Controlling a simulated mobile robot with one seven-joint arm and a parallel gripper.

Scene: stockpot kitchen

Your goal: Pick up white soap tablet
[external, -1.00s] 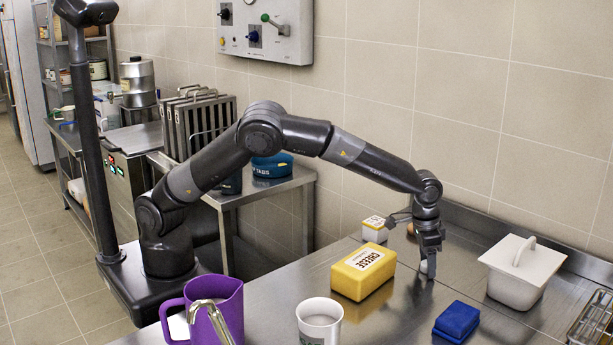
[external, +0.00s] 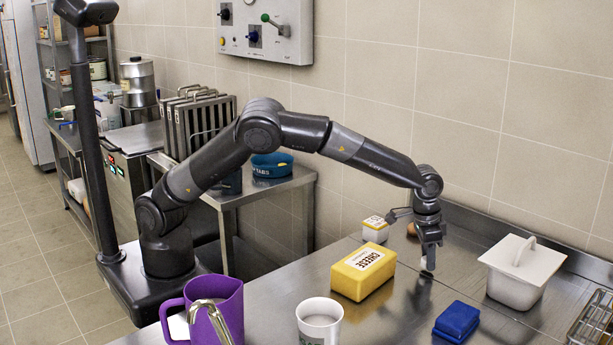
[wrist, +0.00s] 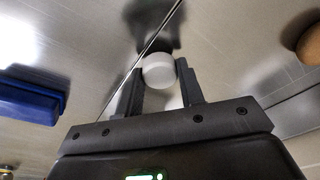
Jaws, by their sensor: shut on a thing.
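The white soap tablet (wrist: 159,71) is a small round white piece between my fingertips in the wrist view. My gripper (wrist: 160,80) is shut on it, with one dark finger on each side. In the external view my gripper (external: 429,258) points down over the steel table, and the white tablet (external: 428,266) shows at its fingertips. It looks a little above the tabletop. The fingers hide part of it in the external view.
A yellow cheese box (external: 363,272) stands left of my gripper, and a blue block (external: 456,321) lies nearer the front. A white lidded container (external: 522,273) stands to the right. A brown round thing (wrist: 311,45) is nearby. A purple jug (external: 215,300) and white cup (external: 320,325) stand at the front.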

